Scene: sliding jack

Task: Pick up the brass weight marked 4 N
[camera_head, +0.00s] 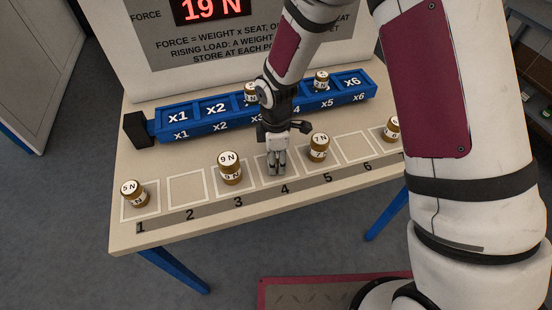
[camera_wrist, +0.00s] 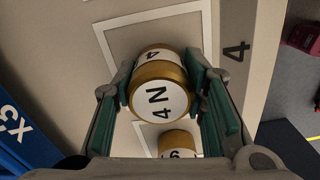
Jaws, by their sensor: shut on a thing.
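The brass weight marked 4 N (camera_wrist: 158,100) is a short brass cylinder with white labels, seen in the wrist view between my two green-padded fingers. My gripper (camera_wrist: 172,98) is shut on it, one finger on each side. In the head view my gripper (camera_head: 277,168) points down over square 4 of the table, and its fingers hide the weight there. I cannot tell whether the weight rests on the table or hangs just above it.
The 9 N weight (camera_head: 230,168) stands left of my gripper and the 7 N weight (camera_head: 318,147) close to its right. A 5 N weight (camera_head: 134,193) is on square 1. The blue rail (camera_head: 190,130) behind carries two weights. Square 2 (camera_head: 187,188) is empty.

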